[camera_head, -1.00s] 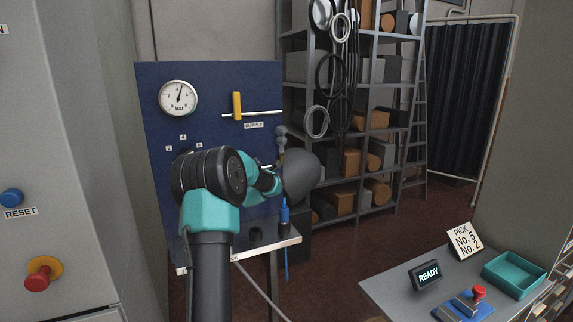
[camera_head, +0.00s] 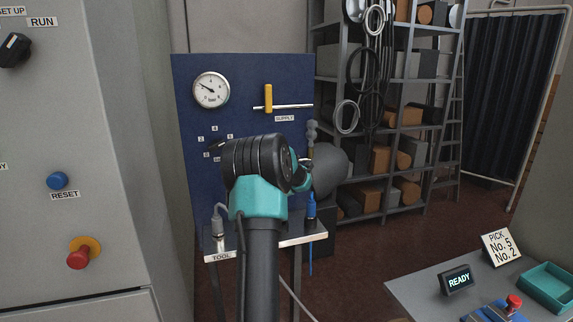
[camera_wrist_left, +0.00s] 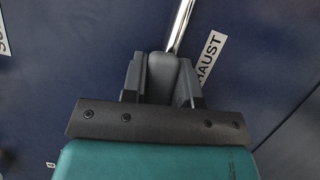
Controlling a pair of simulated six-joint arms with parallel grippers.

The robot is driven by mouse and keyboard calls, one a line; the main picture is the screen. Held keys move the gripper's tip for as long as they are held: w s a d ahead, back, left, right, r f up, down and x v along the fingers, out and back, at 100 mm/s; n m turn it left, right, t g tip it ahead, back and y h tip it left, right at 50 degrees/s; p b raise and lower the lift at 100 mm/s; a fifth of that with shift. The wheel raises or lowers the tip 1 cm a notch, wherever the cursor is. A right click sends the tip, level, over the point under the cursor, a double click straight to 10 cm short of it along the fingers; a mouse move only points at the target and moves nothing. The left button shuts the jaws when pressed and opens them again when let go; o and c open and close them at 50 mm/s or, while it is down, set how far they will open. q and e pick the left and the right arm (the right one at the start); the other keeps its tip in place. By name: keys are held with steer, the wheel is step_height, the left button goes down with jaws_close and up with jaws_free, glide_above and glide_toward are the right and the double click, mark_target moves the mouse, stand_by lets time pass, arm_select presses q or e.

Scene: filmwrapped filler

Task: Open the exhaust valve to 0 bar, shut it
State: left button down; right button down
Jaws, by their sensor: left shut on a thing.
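In the left wrist view my left gripper (camera_wrist_left: 163,68) is shut on the grey exhaust valve handle (camera_wrist_left: 159,64), beside a shiny metal pipe (camera_wrist_left: 180,25). The partly covered exhaust label (camera_wrist_left: 208,58) is just right of the fingers on the blue panel. In the head view my own arm hides the exhaust valve and the gripper. The round white pressure gauge (camera_head: 211,90) is at the panel's upper left, its needle pointing to the upper left. The exact reading is too small to tell. My right gripper is in neither view.
The yellow supply handle (camera_head: 268,98) stands upright, across its horizontal pipe. A tool shelf (camera_head: 291,240) juts out below the panel (camera_head: 190,190). A grey cabinet with a blue reset button (camera_head: 57,181) is at left. A small table (camera_head: 410,290) is at lower right.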

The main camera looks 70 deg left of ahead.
arm_select(q)
steer(key=c, duration=0.9)
jaws_free()
steer(key=v, duration=1.7)
steer(key=shift+s+d, duration=0.15)
steer(key=shift+d, duration=0.05)
